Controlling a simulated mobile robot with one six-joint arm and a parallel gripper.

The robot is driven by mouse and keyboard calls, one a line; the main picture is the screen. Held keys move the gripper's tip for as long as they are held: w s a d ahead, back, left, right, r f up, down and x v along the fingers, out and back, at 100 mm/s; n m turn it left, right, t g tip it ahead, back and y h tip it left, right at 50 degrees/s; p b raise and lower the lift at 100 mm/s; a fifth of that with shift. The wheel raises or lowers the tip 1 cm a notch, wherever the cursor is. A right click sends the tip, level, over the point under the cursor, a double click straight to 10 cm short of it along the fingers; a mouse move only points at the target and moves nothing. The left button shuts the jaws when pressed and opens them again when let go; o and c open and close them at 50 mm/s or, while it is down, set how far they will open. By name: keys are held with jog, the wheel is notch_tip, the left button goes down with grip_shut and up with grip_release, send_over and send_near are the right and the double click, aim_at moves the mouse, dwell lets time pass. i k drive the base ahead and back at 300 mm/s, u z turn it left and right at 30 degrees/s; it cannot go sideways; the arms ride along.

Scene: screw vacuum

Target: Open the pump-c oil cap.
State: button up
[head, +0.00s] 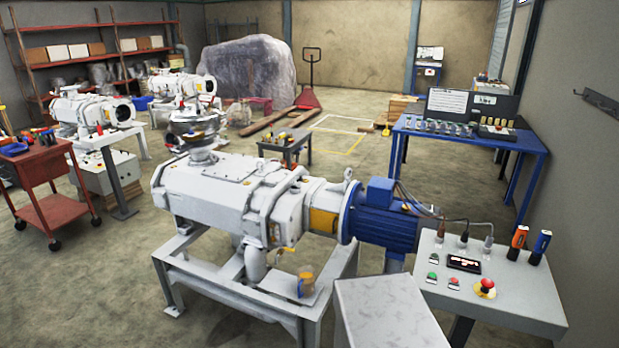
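Several white screw vacuum pumps stand in the room, and I cannot read a label marking any of them as pump-c. The nearest pump (215,190) is large and white, with a blue motor (385,222) at its right end, on a grey metal frame (200,283). A small yellow-orange part (305,281) sits low at its front; I cannot tell whether it is an oil cap. Two smaller white pumps (85,108) (180,84) stand further back at the left. My gripper is not in view.
A grey control desk (500,300) with buttons and a red emergency stop (485,288) stands front right. A grey box (390,315) is at the bottom. A red tool cart (45,172) stands left, a blue workbench (470,140) right. Floor is open between the cart and nearest pump.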

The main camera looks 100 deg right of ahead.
aim_at(297, 181)
jog(key=u, duration=0.15)
jog(key=k, duration=0.95)
jog(key=z, duration=1.7)
jog(key=i, duration=1)
jog(key=k, duration=0.2)
jog(key=z, duration=0.15)
